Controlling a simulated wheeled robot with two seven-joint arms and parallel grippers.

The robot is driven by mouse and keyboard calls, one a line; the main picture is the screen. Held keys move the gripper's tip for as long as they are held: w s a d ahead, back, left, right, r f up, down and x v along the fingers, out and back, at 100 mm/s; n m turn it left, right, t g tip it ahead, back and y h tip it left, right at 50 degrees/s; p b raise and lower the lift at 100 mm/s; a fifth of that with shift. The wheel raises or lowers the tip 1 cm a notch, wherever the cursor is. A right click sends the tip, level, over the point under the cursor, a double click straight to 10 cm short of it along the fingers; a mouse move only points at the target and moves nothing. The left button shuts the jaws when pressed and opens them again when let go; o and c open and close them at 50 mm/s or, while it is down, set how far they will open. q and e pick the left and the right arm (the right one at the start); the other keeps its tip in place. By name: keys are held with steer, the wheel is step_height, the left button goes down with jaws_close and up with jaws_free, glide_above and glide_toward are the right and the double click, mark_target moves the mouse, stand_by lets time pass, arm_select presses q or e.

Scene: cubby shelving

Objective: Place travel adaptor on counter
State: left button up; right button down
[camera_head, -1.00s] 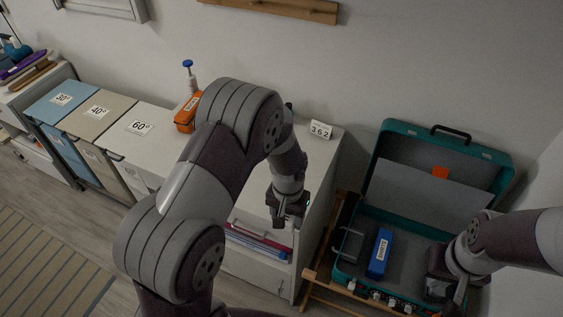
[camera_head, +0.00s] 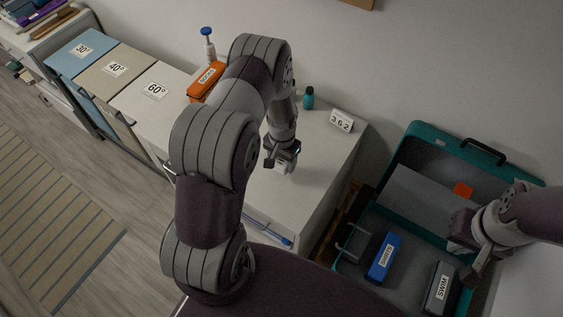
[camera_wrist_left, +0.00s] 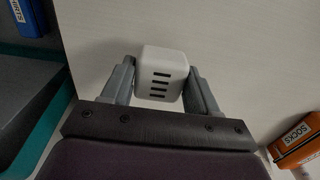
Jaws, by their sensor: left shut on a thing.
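The travel adaptor (camera_wrist_left: 161,74) is a small white rounded block with several dark slots. In the left wrist view it sits between the two fingers of my left gripper (camera_wrist_left: 163,85), which is shut on it. In the head view my left gripper (camera_head: 283,160) is over the white counter top (camera_head: 315,150), pointing down. The adaptor is hardly visible there, and I cannot tell if it touches the surface. The counter (camera_wrist_left: 235,45) also fills much of the wrist view. My right gripper (camera_head: 472,262) is above the open suitcase; its fingers are not clear.
On the counter are an orange SOCKS case (camera_head: 206,82), a pump bottle (camera_head: 208,48), a teal bottle (camera_head: 308,98) and a number block (camera_head: 341,121). The teal suitcase (camera_head: 420,140) at right holds a blue SHIRTS case (camera_head: 384,257) and a dark SWIM case (camera_head: 441,288). Counter around my left gripper is clear.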

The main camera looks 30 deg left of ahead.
mark_target(281, 167)
arm_select(q)
step_height(281, 167, down, 4)
steer(key=shift+w+a+r+p, duration=0.1)
steer(key=shift+r+p, duration=0.05)
steer(key=shift+p, duration=0.65)
steer(key=shift+f, duration=0.45)
steer(key=o, duration=1.1)
steer(key=shift+c, duration=0.2)
steer(key=shift+r, duration=0.15)
